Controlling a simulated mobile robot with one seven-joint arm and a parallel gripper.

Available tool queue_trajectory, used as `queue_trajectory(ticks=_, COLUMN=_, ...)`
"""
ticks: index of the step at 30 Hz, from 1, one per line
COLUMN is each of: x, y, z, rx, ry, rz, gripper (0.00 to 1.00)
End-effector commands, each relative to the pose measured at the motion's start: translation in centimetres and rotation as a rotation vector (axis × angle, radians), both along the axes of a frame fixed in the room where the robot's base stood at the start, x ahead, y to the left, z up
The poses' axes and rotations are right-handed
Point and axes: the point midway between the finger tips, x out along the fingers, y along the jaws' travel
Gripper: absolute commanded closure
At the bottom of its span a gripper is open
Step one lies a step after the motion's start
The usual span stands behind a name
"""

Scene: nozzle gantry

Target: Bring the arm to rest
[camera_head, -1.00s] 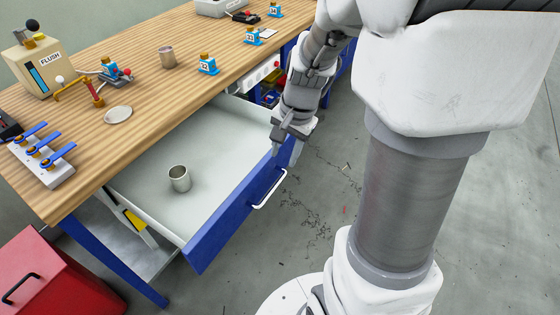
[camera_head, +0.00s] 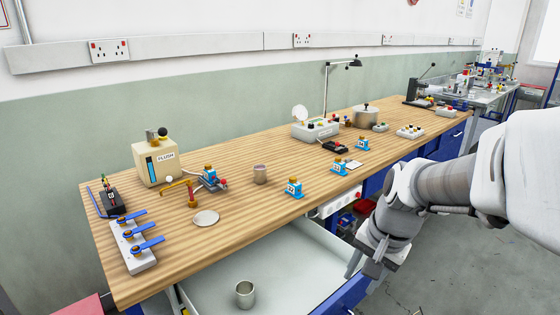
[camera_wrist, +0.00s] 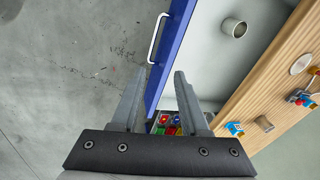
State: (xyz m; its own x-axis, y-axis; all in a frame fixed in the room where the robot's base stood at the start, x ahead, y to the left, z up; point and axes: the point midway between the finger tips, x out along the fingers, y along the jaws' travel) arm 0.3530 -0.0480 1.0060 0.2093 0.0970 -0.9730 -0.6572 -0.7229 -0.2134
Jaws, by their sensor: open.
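My gripper (camera_head: 368,268) is at the front edge of the open drawer, on the right side of the head view. In the wrist view my gripper (camera_wrist: 155,95) is open, with nothing between its two fingers. The fingers show above the blue drawer front (camera_wrist: 172,42) and the grey floor. My arm reaches in from the right of the head view, bent at the joints.
The open white drawer (camera_head: 290,285) holds a metal cup (camera_head: 245,293). The wooden bench (camera_head: 240,230) carries a FLUSH box (camera_head: 155,163), a second cup (camera_head: 260,173), a blue lever block (camera_head: 133,245) and several blue-and-white units. Floor at the right is clear.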

Motion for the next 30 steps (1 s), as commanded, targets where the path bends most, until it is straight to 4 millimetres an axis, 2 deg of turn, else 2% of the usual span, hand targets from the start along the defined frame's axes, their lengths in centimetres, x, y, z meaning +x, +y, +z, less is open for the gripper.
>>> queue_trajectory(ticks=1, x=-0.8, y=0.7, z=2.8, rx=-0.019, ry=-0.035, rz=0.060, gripper=0.55)
queue_trajectory(ticks=3, x=-2.1, y=1.6, z=5.2, rx=-0.051, ry=-0.074, rz=0.150, gripper=0.55)
queue_trajectory(ticks=9, x=-5.7, y=3.5, z=11.0, rx=-0.162, ry=-0.181, rz=0.391, gripper=0.55)
queue_trajectory(ticks=12, x=-7.5, y=4.1, z=13.3, rx=-0.224, ry=-0.229, rz=0.497, gripper=0.55)
queue_trajectory(ticks=15, x=-9.0, y=4.5, z=14.8, rx=-0.279, ry=-0.264, rz=0.583, gripper=0.55)
queue_trajectory(ticks=19, x=-10.2, y=4.7, z=15.8, rx=-0.328, ry=-0.293, rz=0.654, gripper=0.55)
queue_trajectory(ticks=30, x=-10.6, y=4.8, z=16.0, rx=-0.350, ry=-0.302, rz=0.684, gripper=0.55)
